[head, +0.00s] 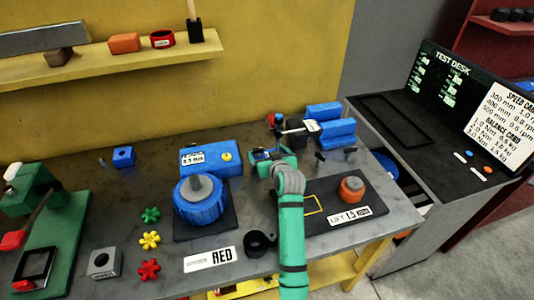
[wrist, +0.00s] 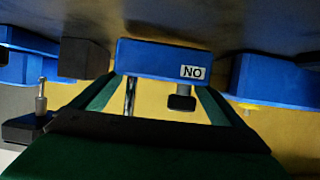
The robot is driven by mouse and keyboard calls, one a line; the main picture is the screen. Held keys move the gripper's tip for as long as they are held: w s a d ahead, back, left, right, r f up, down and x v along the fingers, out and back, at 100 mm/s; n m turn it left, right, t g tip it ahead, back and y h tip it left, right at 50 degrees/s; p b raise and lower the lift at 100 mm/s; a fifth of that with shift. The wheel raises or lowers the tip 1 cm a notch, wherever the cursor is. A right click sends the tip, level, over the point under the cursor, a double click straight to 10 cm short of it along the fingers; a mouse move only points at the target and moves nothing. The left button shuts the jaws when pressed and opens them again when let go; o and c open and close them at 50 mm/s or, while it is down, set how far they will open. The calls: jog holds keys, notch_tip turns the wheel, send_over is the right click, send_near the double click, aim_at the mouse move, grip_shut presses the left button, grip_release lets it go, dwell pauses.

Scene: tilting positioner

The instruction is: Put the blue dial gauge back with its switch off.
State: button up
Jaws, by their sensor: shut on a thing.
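In the wrist view the gauge (wrist: 150,58) sits between the green fingers of my gripper (wrist: 155,100). A white label on it reads "NO" in that view, which could be "ON" upside down. A black knob and a metal rod stick out below the body in that picture. The dial face is hidden, and I cannot tell the switch position.
Two blue blocks (head: 323,110) stand behind right, near a black block (head: 294,131). A blue motor-like unit (head: 199,200) is to the left. An orange knob (head: 351,188) sits on the dark board (head: 375,197). A black ring (head: 258,243) lies in front.

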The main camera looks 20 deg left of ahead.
jog(key=shift+f, duration=0.4)
dwell(0.3)
jog(key=o, duration=1.7)
jog(key=shift+f, duration=0.2)
jog(key=v, duration=1.1)
jog(key=shift+w+r, duration=0.1)
jog(key=shift+w, duration=0.05)
jog(key=shift+a, duration=0.1)
